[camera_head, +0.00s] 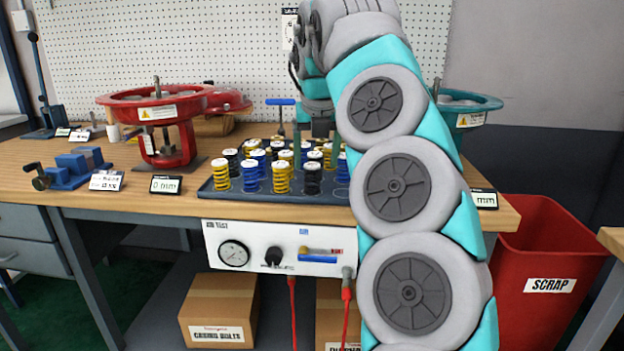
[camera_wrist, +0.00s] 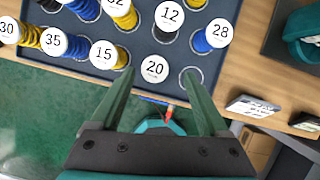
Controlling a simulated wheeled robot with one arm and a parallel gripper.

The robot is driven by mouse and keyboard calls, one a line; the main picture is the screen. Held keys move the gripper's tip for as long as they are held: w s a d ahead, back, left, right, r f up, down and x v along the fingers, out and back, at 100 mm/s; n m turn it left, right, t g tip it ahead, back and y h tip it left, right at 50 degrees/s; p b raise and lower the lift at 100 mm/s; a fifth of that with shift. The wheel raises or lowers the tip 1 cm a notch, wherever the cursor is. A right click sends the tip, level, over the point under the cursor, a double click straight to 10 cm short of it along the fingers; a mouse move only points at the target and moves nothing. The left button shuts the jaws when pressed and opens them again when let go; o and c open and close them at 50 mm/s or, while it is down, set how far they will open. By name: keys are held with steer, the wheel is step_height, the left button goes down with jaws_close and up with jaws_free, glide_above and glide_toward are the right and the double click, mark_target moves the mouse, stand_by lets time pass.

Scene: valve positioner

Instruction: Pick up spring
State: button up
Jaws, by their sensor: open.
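Several coil springs in yellow, blue and black stand upright in rows on a dark tray (camera_head: 208,187), each with a white numbered cap. In the wrist view, a spring capped 20 (camera_wrist: 155,69) lies between the fingertips of my open gripper (camera_wrist: 158,78), with a finger to either side. Its body is mostly hidden under the cap; in the head view it appears to be the black spring (camera_head: 312,180) in the front row. A yellow spring capped 15 (camera_wrist: 104,54) stands just left of the left finger. I cannot tell the height of the fingertips.
An empty round seat (camera_wrist: 190,78) shows by the right fingertip. Springs capped 12 (camera_wrist: 169,16) and 28 (camera_wrist: 219,33) stand behind. A red handwheel device (camera_head: 160,115), a blue vise (camera_head: 75,168) and a teal handwheel (camera_head: 468,103) flank the tray. A red scrap bin (camera_head: 548,245) stands right.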

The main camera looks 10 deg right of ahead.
mark_target(312, 175)
steer(key=shift+w+a+x, duration=0.15)
steer(key=shift+x, duration=1.4)
steer(key=shift+w+a+x, duration=0.15)
steer(key=shift+w+x, duration=0.05)
steer(key=shift+x, duration=1.35)
steer(key=shift+r, duration=0.1)
jaws_close()
